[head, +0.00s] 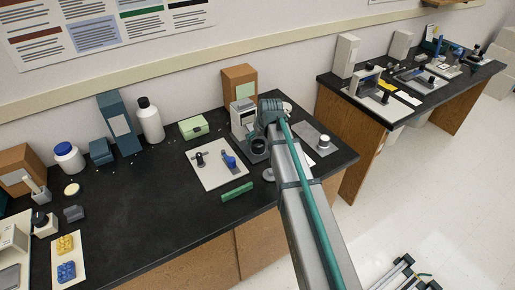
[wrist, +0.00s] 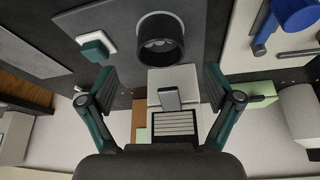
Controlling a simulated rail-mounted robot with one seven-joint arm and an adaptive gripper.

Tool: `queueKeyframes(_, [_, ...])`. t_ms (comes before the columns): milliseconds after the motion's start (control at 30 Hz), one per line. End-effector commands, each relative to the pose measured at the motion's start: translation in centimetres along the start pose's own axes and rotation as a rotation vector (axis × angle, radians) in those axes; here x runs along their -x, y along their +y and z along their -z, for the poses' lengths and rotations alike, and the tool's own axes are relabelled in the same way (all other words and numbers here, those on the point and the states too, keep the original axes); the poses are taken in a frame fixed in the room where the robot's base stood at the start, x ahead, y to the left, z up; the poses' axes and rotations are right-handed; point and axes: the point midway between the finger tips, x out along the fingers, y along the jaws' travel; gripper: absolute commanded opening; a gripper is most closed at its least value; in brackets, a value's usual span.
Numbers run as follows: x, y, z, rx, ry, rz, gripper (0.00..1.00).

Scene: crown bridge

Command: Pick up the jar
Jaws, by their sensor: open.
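A squat white jar with a blue lid (head: 68,157) stands upright on the far left of the black bench. A dark, open-topped cylindrical cup (wrist: 160,40) also looks jar-like; I cannot tell for certain which one the task means. The cup shows in the head view (head: 258,146) in front of the small white machine. My gripper (wrist: 158,82) is open and empty, its two fingers wide apart. In the wrist view the cup lies beyond the fingertips, between them and apart from both.
The white machine (head: 243,117) stands close behind the cup. A white board (head: 215,177) with a blue item (head: 229,161) lies left of it. A grey plate with a small lidded block (wrist: 98,47) lies on the other side. The bench's left middle is mostly clear.

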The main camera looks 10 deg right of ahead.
Motion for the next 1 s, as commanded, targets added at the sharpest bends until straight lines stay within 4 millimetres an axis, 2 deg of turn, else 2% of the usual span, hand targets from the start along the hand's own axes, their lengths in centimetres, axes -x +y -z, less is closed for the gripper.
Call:
queueKeyframes(267, [-1.4, 0.0, 0.1, 0.001, -0.002, 0.000, 0.90])
queueKeyframes(633, [-5.3, -0.1, 0.1, 0.001, -0.001, 0.000, 0.90])
queueKeyframes(967, [-5.8, -0.1, -0.1, 0.001, 0.000, -0.001, 0.90])
queueKeyframes(1000, [-5.8, -0.1, -0.1, 0.001, 0.000, -0.001, 0.83])
